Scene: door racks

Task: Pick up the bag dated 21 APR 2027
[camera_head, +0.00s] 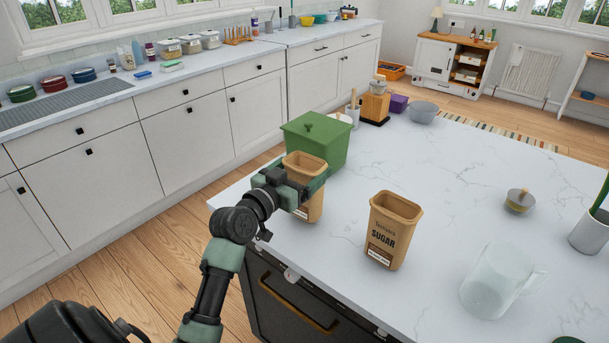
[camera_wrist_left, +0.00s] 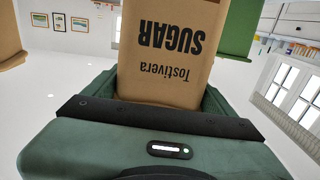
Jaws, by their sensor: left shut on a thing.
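Two brown paper SUGAR bags with open tops are at the island counter's near side. My left gripper (camera_head: 303,187) is shut on the left bag (camera_head: 312,207), around its upper middle. That bag is upright; I cannot tell whether its base touches the counter. In the left wrist view the held bag (camera_wrist_left: 165,75) appears upside down, with "Tostivera SUGAR" readable. The other bag (camera_head: 393,232) stands upright to the right, apart from the gripper, with a small label low on its front. The date on either bag is too small or hidden to read. My right gripper is not in view.
A green lidded box (camera_head: 318,143) stands just behind the held bag. A clear glass jug (camera_head: 497,280) and a small lidded pot (camera_head: 519,201) stand to the right on the white marble counter (camera_head: 450,170). The counter's middle is free.

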